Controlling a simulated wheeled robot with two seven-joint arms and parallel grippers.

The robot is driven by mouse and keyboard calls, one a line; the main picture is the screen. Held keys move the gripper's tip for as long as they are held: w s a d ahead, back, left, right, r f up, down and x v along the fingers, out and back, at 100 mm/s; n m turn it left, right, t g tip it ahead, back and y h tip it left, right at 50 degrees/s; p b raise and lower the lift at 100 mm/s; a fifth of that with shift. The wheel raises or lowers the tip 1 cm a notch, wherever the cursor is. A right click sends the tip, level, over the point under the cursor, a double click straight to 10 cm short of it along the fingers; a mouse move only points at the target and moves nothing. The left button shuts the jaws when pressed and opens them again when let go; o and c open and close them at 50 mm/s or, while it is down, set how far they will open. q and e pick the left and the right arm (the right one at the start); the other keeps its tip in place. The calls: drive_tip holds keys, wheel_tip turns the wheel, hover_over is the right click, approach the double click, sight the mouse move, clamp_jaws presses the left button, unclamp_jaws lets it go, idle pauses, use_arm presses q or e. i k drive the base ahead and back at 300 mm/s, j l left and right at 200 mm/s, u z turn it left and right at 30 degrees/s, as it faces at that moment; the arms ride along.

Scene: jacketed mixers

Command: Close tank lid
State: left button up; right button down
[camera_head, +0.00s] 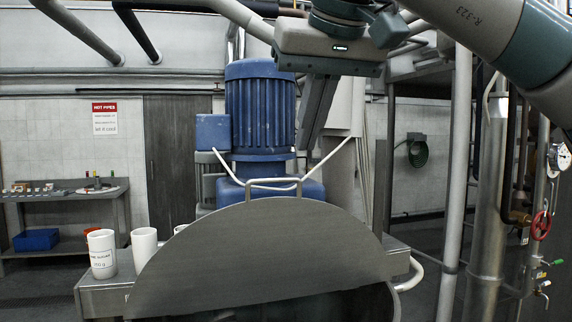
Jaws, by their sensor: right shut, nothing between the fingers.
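The tank lid (265,255) is a grey half-disc plate in the middle foreground. It stands raised, its flat grey face toward me and its curved edge up. A thin bent handle (273,182) rises at the lid's top edge. My right gripper (309,143) hangs from the upper right, above and slightly right of the handle. Its fingers point down, shut and empty, apart from the lid and handle. The tank's opening and inside are hidden in the dark below the lid. My left gripper is out of view.
A blue motor (260,115) stands close behind the lid. White cups (145,248) stand on a metal shelf left of the lid. Pipes and a red valve wheel (540,225) are at the right. A side table (65,195) with small items is at the far left.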

sight(249, 251)
drive_tip(key=i, duration=0.9)
